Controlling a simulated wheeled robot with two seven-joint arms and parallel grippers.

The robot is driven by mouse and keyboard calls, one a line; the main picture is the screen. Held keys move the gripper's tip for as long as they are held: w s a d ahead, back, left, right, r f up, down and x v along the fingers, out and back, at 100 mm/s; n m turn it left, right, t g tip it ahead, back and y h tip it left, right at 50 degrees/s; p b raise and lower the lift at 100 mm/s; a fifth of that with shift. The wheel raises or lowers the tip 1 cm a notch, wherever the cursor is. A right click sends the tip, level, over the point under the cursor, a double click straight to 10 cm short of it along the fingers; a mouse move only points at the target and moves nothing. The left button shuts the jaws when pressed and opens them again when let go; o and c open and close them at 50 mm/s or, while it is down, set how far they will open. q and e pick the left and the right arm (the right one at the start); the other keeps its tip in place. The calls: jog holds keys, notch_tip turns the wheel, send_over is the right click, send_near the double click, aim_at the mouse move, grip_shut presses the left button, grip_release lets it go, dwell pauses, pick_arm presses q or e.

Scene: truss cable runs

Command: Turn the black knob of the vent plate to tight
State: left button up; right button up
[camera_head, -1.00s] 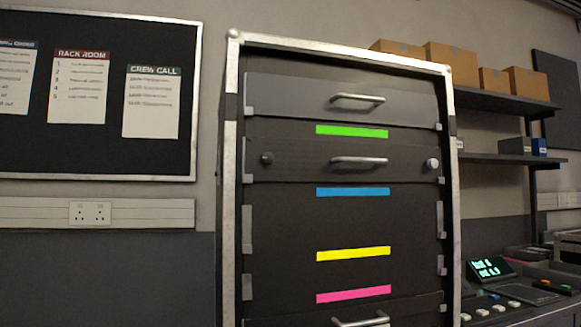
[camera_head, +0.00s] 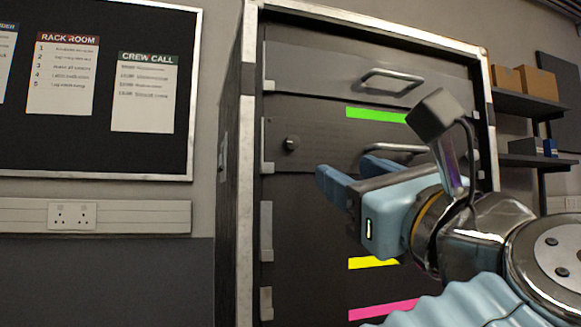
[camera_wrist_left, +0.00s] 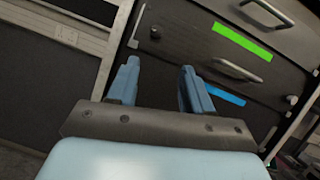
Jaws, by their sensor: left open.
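The vent plate (camera_head: 325,148) is a dark panel across the rack, below the green strip. Its small round black knob (camera_head: 291,143) sits near the plate's left end. The black knob (camera_wrist_left: 156,32) also shows in the left wrist view, beyond the gap between my fingers. My left gripper (camera_head: 350,172), with blue fingers, is open and empty. It is right of and a little below the knob in the head view, apart from it. My left gripper (camera_wrist_left: 159,68) shows open in the wrist view too. A pale knob (camera_wrist_left: 291,99) is at the plate's other end; my arm hides it in the head view.
The plate's handle (camera_head: 402,149) is partly behind my gripper. A drawer with a handle (camera_head: 392,79) and a green strip (camera_head: 376,114) are above. The metal rack frame (camera_head: 246,180) edges the left side. A notice board (camera_head: 100,90) and wall sockets (camera_head: 72,215) are farther left.

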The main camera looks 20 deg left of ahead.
aim_at(294, 145)
pick_arm(q)
jog(key=shift+n, duration=0.3)
jog(key=p+x, duration=0.2)
jog(key=x, duration=0.4)
jog(key=p+x, duration=0.2)
jog(key=x, duration=0.5)
jog(key=shift+s+a, duration=0.15)
jog(key=shift+a, duration=0.15)
jog(key=shift+w+a, duration=0.2)
jog(key=shift+w, duration=0.05)
jog(key=shift+c, duration=0.3)
grip_shut()
